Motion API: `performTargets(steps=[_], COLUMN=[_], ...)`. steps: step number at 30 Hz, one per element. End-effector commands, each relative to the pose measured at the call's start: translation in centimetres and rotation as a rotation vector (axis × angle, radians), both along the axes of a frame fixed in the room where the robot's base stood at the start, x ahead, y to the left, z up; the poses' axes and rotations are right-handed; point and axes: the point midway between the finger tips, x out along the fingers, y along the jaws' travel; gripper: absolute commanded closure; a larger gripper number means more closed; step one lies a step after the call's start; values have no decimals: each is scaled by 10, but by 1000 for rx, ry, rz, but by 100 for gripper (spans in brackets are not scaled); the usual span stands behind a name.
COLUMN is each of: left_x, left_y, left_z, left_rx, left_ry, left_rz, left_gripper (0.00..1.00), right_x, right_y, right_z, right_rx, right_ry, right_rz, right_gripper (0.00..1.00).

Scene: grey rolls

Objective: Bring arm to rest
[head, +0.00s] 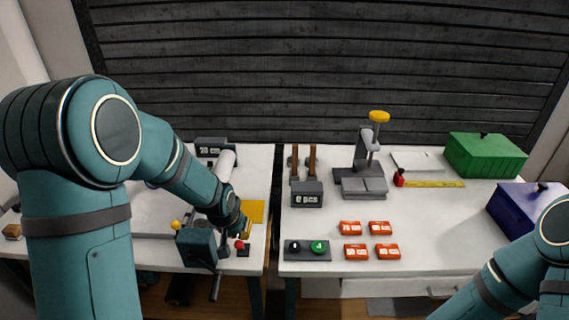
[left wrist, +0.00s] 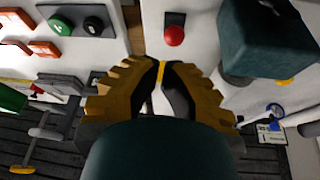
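My left arm comes in from the left, and its gripper (head: 243,228) is low over the left table near a red button (head: 239,244). In the left wrist view the yellow-and-black fingers of the gripper (left wrist: 161,68) come together at the tips. I see no object held between them. The red button (left wrist: 174,36) lies just beyond the tips. A pale grey roll (head: 226,164) shows behind the left wrist, partly hidden by the arm. My right arm reaches in at the lower right; its gripper is outside the frame.
The right table holds a "0 pcs" display (head: 307,195), a button box (head: 307,250), several orange packs (head: 356,252), a grey press (head: 365,160), a green box (head: 485,155) and a blue box (head: 525,207). A gap separates the tables. A dark block (head: 197,248) stands beside my left gripper.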

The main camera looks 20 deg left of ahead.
Motion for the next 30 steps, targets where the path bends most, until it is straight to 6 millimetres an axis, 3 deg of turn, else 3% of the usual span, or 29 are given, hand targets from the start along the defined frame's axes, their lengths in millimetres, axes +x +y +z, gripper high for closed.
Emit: performTargets(steps=[4, 7, 12, 15, 21, 30], left_x=[-8, -25, -79, -114, -159, -164], left_y=[-10, -34, -89, -120, -157, -163], left_z=[-18, -54, -124, -151, -172, -173], left_rx=[-15, -54, -165, -234, -325, -339], left_ry=[20, 55, 131, 170, 212, 214], left_rz=[-9, -25, -36, -30, -9, -5], left_gripper=[100, 100, 100, 100, 100, 100], right_x=[0, 0, 0, 0, 0, 0], right_y=[0, 0, 0, 0, 0, 0], right_z=[0, 0, 0, 0, 0, 0], right_rx=[0, 0, 0, 0, 0, 0], right_ry=[0, 0, 0, 0, 0, 0], right_rz=[0, 0, 0, 0, 0, 0], right_gripper=[53, 53, 53, 53, 53, 53])
